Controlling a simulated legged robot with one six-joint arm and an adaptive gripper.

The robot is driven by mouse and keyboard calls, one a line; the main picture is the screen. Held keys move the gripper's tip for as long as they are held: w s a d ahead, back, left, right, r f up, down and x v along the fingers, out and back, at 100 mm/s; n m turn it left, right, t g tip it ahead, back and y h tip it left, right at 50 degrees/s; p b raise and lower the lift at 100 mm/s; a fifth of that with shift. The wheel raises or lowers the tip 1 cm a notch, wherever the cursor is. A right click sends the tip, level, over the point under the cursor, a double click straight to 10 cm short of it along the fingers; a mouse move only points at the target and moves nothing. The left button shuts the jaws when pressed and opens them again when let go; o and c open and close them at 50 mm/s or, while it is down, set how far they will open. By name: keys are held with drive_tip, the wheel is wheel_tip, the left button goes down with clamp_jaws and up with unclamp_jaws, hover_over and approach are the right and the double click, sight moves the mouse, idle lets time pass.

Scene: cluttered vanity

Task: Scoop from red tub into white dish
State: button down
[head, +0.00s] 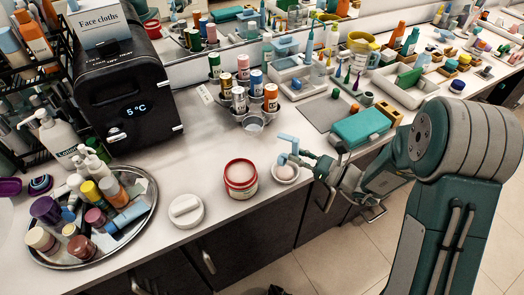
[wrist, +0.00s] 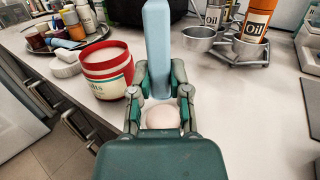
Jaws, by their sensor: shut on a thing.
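The red tub (head: 240,184) stands open near the counter's front edge, with pale contents showing; in the wrist view it (wrist: 105,72) is left of my gripper. The white dish (head: 286,174) sits just right of the tub; in the wrist view it (wrist: 162,117) shows between my fingers. My gripper (head: 304,159) is shut on a light blue scoop (head: 288,141), held above the dish; in the wrist view the scoop (wrist: 157,45) rises between the fingertips. I cannot tell whether the scoop carries anything.
A white lid (head: 185,210) lies left of the tub. A round metal tray (head: 142,222) of bottles is farther left. A metal rack of oil cans (head: 240,100) stands behind the dish. A black 5 °C box (head: 125,100) is at the back left. A teal case (head: 360,128) lies to the right.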

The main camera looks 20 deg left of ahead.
sight(284, 154)
drive_tip(key=a+h, duration=0.1)
drive_tip(key=h, duration=0.1)
drive_tip(key=a+h, duration=0.1)
drive_tip(key=h, duration=0.1)
drive_tip(key=a+r+g+h, duration=0.1)
drive_tip(key=a+h, duration=0.1)
drive_tip(key=h, duration=0.1)
drive_tip(key=shift+w+r, duration=0.1)
drive_tip(key=shift+w, duration=0.15)
drive_tip(key=h, duration=0.1)
drive_tip(key=a+f+h, duration=0.1)
drive_tip(key=h, duration=0.1)
drive_tip(key=a+h, duration=0.1)
drive_tip(key=h, duration=0.1)
drive_tip(key=shift+w+a+f+g, duration=0.2)
drive_tip(key=shift+f+g, duration=0.05)
drive_tip(key=shift+g, duration=0.05)
drive_tip(key=shift+w+a+f+g+h, duration=0.15)
drive_tip(key=shift+a+f+h, duration=0.35)
drive_tip(key=shift+h, duration=0.75)
drive_tip(key=shift+a+f+g+h, duration=0.3)
drive_tip(key=shift+a+h, duration=0.35)
drive_tip(key=shift+h, duration=0.6)
